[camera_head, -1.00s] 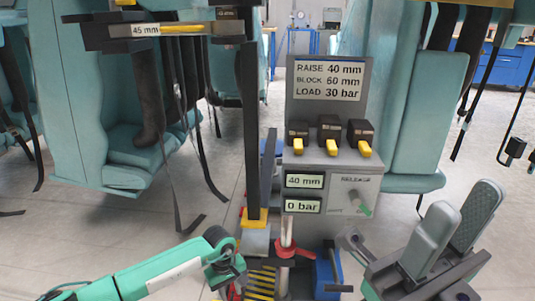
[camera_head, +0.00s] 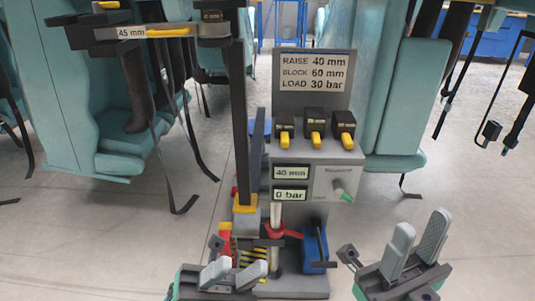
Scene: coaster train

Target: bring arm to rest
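My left gripper (camera_head: 234,272) is low in the head view, in front of the foot of the grey control stand. Its two grey fingers are apart and nothing shows between them. My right gripper (camera_head: 416,243) is at the lower right, fingers up and apart, empty, with clear floor behind it. The grey control stand (camera_head: 317,215) carries a sign (camera_head: 315,71) reading raise 40 mm, block 60 mm, load 30 bar. Its displays (camera_head: 291,183) read 40 mm and 0 bar. Neither gripper appears to hold anything.
A dark upright post (camera_head: 240,130) with a 45 mm label arm stands left of the control stand. Several black blocks with yellow tabs (camera_head: 315,128) sit on the stand. A red-handled rod (camera_head: 278,233) and blue box (camera_head: 315,248) are at its foot. Teal seats (camera_head: 120,140) hang either side.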

